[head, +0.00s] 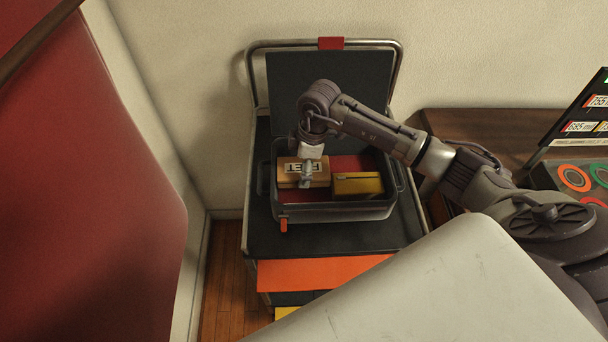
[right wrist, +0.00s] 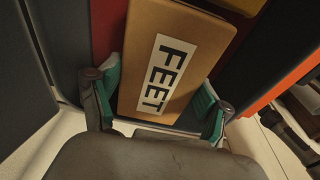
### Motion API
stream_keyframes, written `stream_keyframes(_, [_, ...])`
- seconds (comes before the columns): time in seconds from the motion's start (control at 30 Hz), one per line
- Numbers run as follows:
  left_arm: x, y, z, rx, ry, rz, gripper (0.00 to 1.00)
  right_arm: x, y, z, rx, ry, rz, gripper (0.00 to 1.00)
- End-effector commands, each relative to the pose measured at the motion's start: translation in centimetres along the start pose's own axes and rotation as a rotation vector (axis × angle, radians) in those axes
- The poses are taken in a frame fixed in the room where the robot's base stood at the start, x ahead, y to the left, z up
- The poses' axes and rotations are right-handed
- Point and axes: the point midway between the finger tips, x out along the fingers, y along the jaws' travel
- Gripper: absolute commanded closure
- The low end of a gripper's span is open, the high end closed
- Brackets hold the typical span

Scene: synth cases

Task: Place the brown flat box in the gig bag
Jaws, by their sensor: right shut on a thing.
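The brown flat box (head: 289,172), with a white label reading "FEET", is at the left side of the open gig bag (head: 344,212). The bag is dark with a red lining, and its lid (head: 335,80) stands up at the back. My right gripper (head: 307,178) reaches down over the box and is shut on it. Whether the box touches the bag's floor cannot be told. My left gripper is not in view.
A yellow box (head: 358,184) lies in the right part of the bag. The bag stands on a dark cart (head: 262,238) with a metal handle against the wall. A wooden table (head: 450,122) with a display stand is to the right. A red panel (head: 90,190) fills the left.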

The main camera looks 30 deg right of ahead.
Motion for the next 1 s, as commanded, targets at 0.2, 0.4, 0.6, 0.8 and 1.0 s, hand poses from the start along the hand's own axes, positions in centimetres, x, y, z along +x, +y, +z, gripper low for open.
stream_keyframes(0.2, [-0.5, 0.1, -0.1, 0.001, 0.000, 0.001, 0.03, 2.9, -0.1, 0.5, 0.002, -0.002, -0.004, 0.62])
stream_keyframes(0.4, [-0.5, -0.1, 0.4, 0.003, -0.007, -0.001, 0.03, 3.6, 0.0, 0.6, 0.000, 0.000, 0.000, 0.62])
stream_keyframes(0.6, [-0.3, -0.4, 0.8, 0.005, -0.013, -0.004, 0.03, 4.0, -0.1, 0.7, 0.001, 0.000, -0.001, 0.62])
stream_keyframes(0.8, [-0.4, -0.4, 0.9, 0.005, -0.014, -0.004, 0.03, 3.9, -0.1, 0.7, 0.001, 0.000, -0.001, 0.00])
stream_keyframes(1.0, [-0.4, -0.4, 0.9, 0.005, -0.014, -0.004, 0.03, 3.9, -0.1, 0.7, 0.000, 0.000, -0.001, 0.00])
